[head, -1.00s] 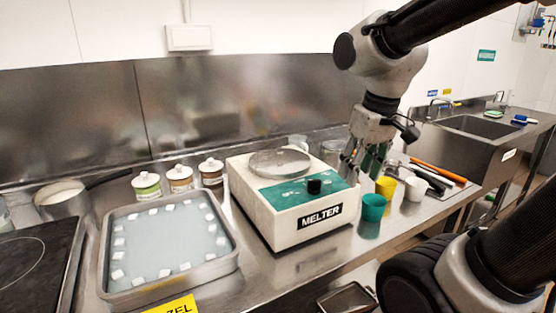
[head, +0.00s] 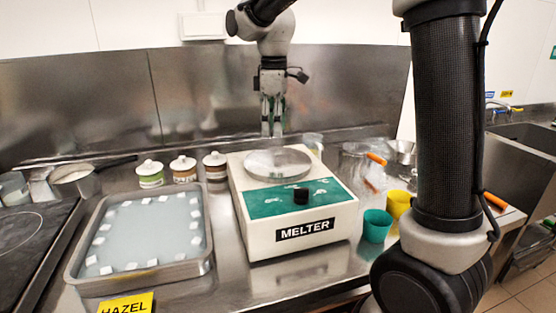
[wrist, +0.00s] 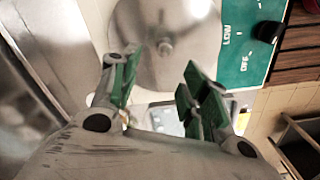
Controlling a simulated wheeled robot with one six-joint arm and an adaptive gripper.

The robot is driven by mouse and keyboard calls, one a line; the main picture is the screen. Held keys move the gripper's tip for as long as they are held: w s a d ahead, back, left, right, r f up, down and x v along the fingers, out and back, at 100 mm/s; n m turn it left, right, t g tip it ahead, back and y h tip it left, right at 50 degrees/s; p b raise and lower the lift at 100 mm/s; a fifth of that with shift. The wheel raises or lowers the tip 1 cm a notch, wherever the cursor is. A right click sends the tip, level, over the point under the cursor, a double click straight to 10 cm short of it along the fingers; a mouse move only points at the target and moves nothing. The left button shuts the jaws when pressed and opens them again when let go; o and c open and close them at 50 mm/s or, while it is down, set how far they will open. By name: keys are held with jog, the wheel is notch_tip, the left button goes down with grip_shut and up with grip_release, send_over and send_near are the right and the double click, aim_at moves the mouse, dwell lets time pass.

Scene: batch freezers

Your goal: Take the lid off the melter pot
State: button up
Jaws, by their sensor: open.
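The melter (head: 300,237) is a white box with a green front panel, a black dial and a MELTER label, standing on the steel counter. Its round metal lid (head: 292,164) lies flat on top. My gripper (head: 272,132) points down above the lid, fingers apart and empty. In the wrist view the shiny lid (wrist: 190,25) has a small round knob (wrist: 166,48) near its centre. My gripper's green-padded fingertips (wrist: 158,78) lie on either side of and short of that knob. I cannot tell the exact height gap. The pot's inside is hidden by the lid.
A steel tray (head: 75,262) with white blocks stands left of the melter. Three lidded jars (head: 183,170) stand behind it. Teal (head: 376,226) and yellow (head: 397,204) cups stand close on the right. A steel backsplash (head: 210,100) rises behind.

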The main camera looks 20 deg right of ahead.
aim_at(278, 151)
jog(key=shift+s, duration=0.15)
jog(key=shift+f+n, duration=0.2)
jog(key=shift+n, duration=0.1)
jog(key=f, duration=0.7)
jog(key=shift+s+d+f, duration=0.25)
jog(key=shift+s+d, duration=0.1)
jog(key=shift+d, duration=0.05)
jog(key=shift+c, duration=0.3)
grip_shut()
